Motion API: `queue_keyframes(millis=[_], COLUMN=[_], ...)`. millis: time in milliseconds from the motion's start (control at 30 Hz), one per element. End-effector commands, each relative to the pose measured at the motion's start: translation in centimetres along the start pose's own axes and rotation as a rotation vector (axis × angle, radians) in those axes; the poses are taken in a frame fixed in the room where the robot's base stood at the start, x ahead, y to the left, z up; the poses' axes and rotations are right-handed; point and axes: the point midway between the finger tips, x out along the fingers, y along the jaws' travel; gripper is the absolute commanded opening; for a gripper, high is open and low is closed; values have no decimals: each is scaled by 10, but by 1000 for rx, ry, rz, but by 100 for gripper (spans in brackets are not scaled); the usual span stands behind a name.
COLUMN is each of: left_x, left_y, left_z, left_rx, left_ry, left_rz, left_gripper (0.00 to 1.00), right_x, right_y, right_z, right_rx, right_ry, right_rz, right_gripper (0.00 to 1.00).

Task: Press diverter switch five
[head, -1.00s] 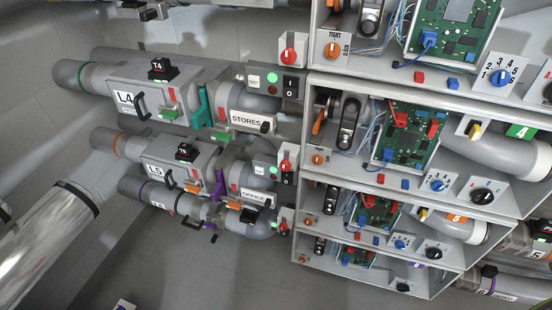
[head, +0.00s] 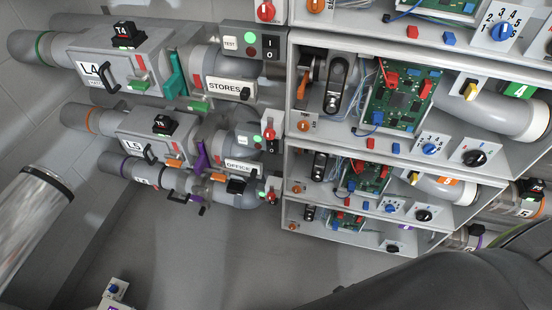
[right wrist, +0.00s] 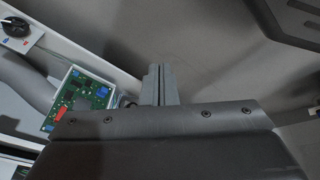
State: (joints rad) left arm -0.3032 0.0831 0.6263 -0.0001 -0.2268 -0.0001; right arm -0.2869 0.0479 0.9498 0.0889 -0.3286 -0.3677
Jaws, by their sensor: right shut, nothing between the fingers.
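No switch in view is readably labelled as a diverter. A small switch with a yellow lever (head: 413,177) stands beside the pipe with the orange tag (head: 450,182), in the row below the green 4 tag (head: 520,91). A like yellow switch (head: 470,90) is beside that green tag. My right gripper (right wrist: 160,72) is shut and empty in the right wrist view, its fingers pointing up over blank grey. Its fingertips are apart from the panels. My left gripper is out of view.
Stacked grey shelves hold circuit boards (head: 398,97), which also show in the right wrist view (right wrist: 78,98), and black knobs (head: 474,158). The floor below (head: 240,260) is clear.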

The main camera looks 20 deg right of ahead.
Motion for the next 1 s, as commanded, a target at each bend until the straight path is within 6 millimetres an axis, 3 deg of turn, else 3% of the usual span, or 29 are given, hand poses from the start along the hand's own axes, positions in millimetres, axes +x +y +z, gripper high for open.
queue_keyframes(millis=[33, 100, 267, 400, 500, 633, 800, 1000], left_x=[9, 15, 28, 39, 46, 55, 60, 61], left_y=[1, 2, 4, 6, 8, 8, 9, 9], left_z=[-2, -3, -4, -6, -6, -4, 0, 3], left_rx=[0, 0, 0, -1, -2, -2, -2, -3], left_ry=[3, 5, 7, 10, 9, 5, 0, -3], left_rz=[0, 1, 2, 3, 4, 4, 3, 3], left_gripper=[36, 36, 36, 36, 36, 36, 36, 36], right_x=[1, -7, -46, -98, -144, -204, -261, -286], right_y=[2, 5, 11, 15, 17, 18, 17, 16], right_z=[-38, -84, -184, -258, -301, -339, -362, -369], right_rx=[-61, -157, -380, -580, -722, -884, -1028, -1090], right_ry=[70, 153, 347, 515, 629, 751, 848, 883], right_rz=[5, 15, 67, 148, 230, 346, 472, 531], right_gripper=[0, 0, 0, 0, 0, 0, 0, 0])
